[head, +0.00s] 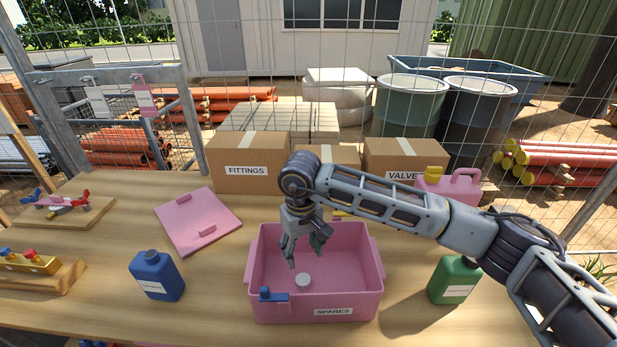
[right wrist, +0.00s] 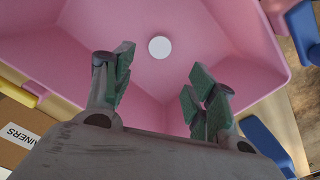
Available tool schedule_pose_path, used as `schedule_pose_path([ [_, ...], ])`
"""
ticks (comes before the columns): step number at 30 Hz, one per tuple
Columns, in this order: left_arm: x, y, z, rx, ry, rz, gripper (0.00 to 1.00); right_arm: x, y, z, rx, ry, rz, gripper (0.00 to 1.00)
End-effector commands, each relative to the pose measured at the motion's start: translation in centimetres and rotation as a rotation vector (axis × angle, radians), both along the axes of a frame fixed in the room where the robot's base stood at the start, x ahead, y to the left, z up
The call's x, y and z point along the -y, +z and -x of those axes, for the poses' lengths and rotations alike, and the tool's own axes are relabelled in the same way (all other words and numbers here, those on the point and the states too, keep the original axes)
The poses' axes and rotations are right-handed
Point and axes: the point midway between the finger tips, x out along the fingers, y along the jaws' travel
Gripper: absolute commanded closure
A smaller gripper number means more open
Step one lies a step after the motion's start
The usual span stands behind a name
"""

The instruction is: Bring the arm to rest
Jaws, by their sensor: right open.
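My right arm reaches in from the right in the head view. My right gripper (head: 304,250) points down over the pink bin labelled SPARES (head: 262,300). Its fingers are apart and empty; they also show in the right wrist view (right wrist: 160,92). A white round piece (head: 303,279) lies on the bin floor below the fingers, apart from them; it is also in the right wrist view (right wrist: 159,47). A blue part (head: 273,296) sits at the bin's front left rim. My left gripper is not in view.
A blue bottle (head: 156,276) stands left of the bin and a green bottle (head: 454,280) right of it. A pink lid (head: 198,221) lies behind left. Cardboard boxes (head: 248,160) and a pink jug (head: 449,190) stand at the back. Bare wood shows left of the bin.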

Motion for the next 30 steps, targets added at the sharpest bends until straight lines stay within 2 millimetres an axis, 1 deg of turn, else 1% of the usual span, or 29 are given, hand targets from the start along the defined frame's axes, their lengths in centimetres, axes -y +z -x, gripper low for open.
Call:
schedule_pose_path([
  [5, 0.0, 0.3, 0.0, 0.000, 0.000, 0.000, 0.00, 0.0, 0.3, 0.0, 0.000, 0.000, 0.000, 0.43],
  [8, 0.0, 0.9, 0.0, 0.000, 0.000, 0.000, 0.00, 0.0, 0.9, 0.0, 0.000, 0.000, 0.000, 0.43],
  [24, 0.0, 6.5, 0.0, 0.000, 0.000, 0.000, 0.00, 0.0, 6.5, 0.0, 0.000, 0.000, 0.000, 0.43],
  [30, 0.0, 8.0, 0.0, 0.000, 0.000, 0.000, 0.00, 0.0, 8.0, 0.0, 0.000, 0.000, 0.000, 0.43],
])
